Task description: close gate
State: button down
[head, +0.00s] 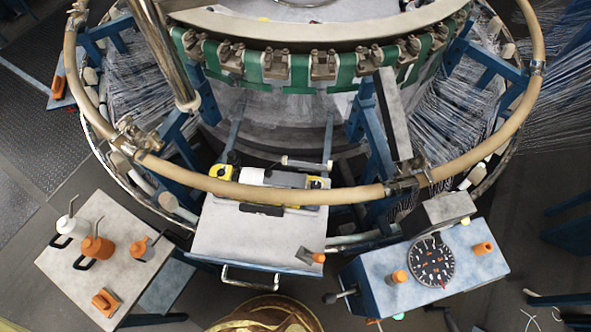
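No part is plainly marked as the gate. The likeliest is the tan front section of the rail (270,194) that curves around the circular loom. It runs between a metal fitting (130,140) on the left and a metal clamp (408,183) on the right. I cannot tell from this view whether it is latched. Below it is a pale grey panel (245,232) with a chrome bar handle (250,278) at its front edge. My gripper is not in view.
A table (75,262) with orange and white oil cans stands at left. A blue-sided box (375,295) with a black dial (432,262) and orange knobs stands at right. A round brass-coloured object (262,318) is at the bottom edge. Dark floor shows between them.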

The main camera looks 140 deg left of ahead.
aim_at(227, 235)
jog(key=u, duration=0.45)
jog(key=l+u, duration=0.15)
jog(key=u, duration=0.75)
jog(key=k+u, duration=0.1)
jog(key=u, duration=0.35)
jog(key=l+u, duration=0.1)
jog(key=u, duration=0.35)
jog(key=k+l+u, duration=0.1)
jog(key=k, duration=0.35)
jog(key=k+l+u, duration=0.15)
jog(key=k, duration=0.35)
